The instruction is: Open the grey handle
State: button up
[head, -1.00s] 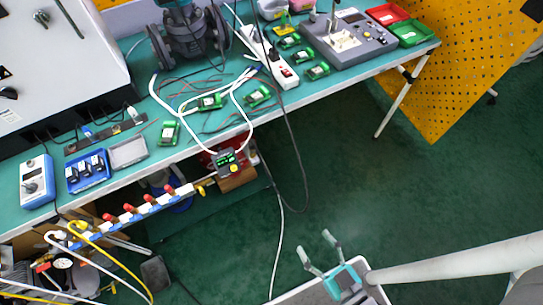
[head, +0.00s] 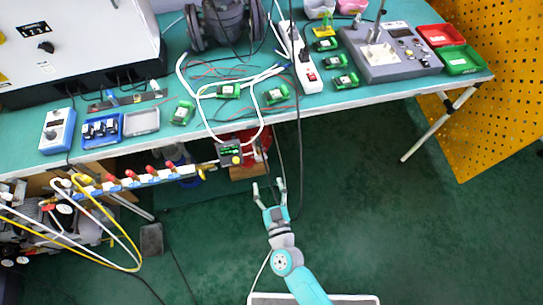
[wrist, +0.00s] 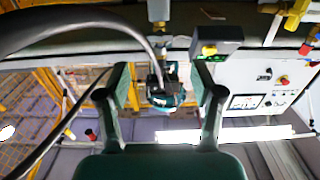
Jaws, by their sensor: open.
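My gripper (head: 268,184) is open and empty, below the bench's front edge in the head view. Its two fingers also show wide apart in the wrist view (wrist: 160,78). A pipe manifold (head: 150,179) with several red handles and yellow fittings runs under the bench edge, left of my gripper. A dark positioner box (head: 230,152) with a green display and a yellow knob sits at its right end, up and left of my gripper. The box also shows in the wrist view (wrist: 216,42), above the right finger. I cannot pick out a grey handle for certain.
The green bench (head: 355,98) carries a cast valve (head: 225,25), small green boards, a power strip (head: 305,65) and a grey test station (head: 390,50). White and black cables hang beside my gripper. A yellow perforated panel (head: 500,90) stands right. The floor at right is clear.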

aim_at(261, 158)
jog(key=x, duration=1.1)
jog(key=shift+f, duration=0.1)
jog(key=shift+s, duration=0.1)
